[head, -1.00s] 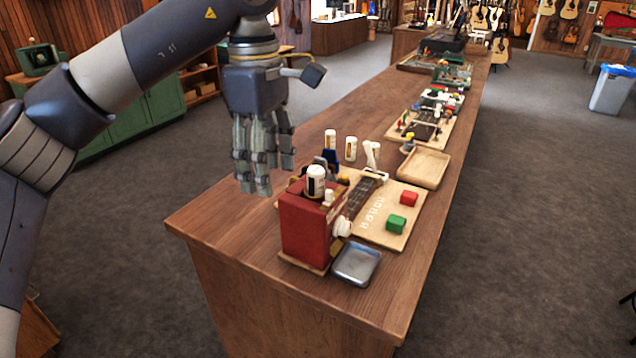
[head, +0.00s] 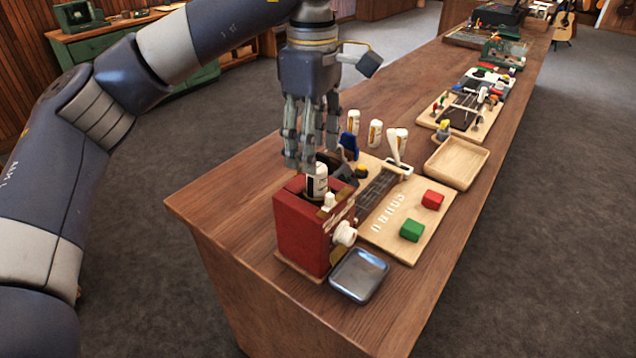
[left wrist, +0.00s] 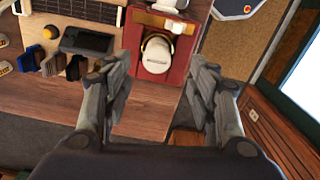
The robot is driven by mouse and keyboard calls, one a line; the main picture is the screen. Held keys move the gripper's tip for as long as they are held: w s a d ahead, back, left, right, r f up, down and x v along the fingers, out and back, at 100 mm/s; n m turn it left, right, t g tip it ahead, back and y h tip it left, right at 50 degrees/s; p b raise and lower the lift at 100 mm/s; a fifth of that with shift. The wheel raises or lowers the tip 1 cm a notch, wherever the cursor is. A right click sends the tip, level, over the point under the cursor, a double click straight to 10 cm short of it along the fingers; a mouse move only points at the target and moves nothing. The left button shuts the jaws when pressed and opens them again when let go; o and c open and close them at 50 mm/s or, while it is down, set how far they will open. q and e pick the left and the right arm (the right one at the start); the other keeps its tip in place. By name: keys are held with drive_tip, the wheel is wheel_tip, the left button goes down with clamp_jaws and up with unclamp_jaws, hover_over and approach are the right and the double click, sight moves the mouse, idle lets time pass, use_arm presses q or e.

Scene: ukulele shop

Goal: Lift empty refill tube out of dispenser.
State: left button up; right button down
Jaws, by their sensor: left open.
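The red dispenser (head: 306,232) stands at the near left end of the wooden counter, with a white knob on its right side. The refill tube (head: 317,183), white with a dark label, stands upright in its top. My left gripper (head: 310,160) points down just above and behind the tube in the head view; it is open. In the left wrist view, the white tube (left wrist: 156,55) sits in the red dispenser (left wrist: 178,68), ahead of and between my open left fingers (left wrist: 160,100), with nothing held. My right gripper is not in view.
A grey metal tray (head: 358,275) sits right of the dispenser. Behind are a wooden board with a red block (head: 432,199) and green block (head: 412,230), several white tubes (head: 375,133), and an empty wooden tray (head: 455,162). The counter's left corner is clear.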

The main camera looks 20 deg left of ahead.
sight(316, 175)
use_arm(q)
drive_tip(key=shift+f, duration=0.65)
drive_tip(key=f+p, duration=0.1)
drive_tip(key=f, duration=0.1)
drive_tip(key=f+p, duration=0.1)
drive_tip(key=f, duration=0.1)
drive_tip(key=shift+w+d+f, duration=0.15)
drive_tip(key=shift+w+f, duration=0.05)
drive_tip(key=shift+f, duration=0.45)
drive_tip(key=shift+c, duration=0.6)
drive_tip(key=c, duration=1)
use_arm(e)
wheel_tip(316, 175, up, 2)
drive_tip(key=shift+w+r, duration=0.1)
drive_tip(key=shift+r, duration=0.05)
